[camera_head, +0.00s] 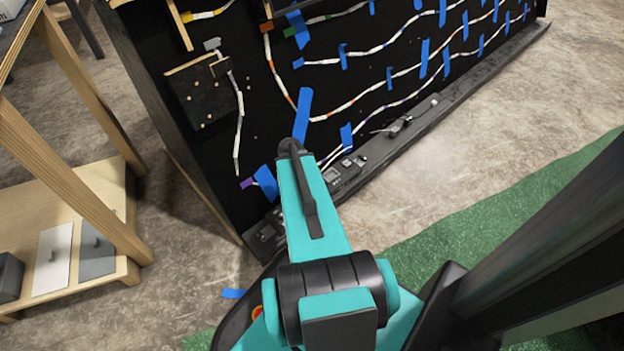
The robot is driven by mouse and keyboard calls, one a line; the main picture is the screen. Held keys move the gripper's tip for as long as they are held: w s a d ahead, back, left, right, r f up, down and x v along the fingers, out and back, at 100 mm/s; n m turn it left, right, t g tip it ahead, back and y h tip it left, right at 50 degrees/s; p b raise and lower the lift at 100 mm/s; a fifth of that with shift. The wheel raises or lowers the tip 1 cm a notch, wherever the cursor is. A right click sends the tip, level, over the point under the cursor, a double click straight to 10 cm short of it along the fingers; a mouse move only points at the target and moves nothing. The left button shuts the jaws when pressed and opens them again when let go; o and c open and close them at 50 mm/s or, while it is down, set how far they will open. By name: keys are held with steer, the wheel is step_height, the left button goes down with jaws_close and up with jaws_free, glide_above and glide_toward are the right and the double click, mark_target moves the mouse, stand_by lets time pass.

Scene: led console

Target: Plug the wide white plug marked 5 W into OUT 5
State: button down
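A black upright panel (262,90) carries several white cables held with blue tape. A small grey-white connector (212,44) sits at the top of a dark box (205,95) on the panel's left, with a white cable hanging below it. A purple cable end (247,183) lies near the panel's lower left. No marking is legible, so I cannot tell which piece is the 5 W plug or where OUT 5 is. My teal arm reaches up in front of the panel's lower left.
A black ledge (470,75) runs along the panel's foot, holding small dark parts (345,172) and a dark item with a white lead (400,125). A wooden table frame (75,85) stands left, with a lower shelf (105,190). Concrete floor and green mat (480,215) are clear at right.

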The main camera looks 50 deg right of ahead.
steer(key=shift+f+b, duration=1.1)
steer(key=shift+f, duration=0.4)
stand_by(3.2)
steer(key=c, duration=1.6)
jaws_free()
steer(key=shift+c, duration=1.1)
steer(key=shift+r, duration=0.15)
steer(key=o, duration=0.3)
steer(key=shift+s+r+p, duration=0.1)
steer(key=shift+r+p, duration=0.25)
steer(key=shift+o, duration=0.2)
steer(key=shift+r+p, duration=1.7)
steer(key=shift+r, duration=1.45)
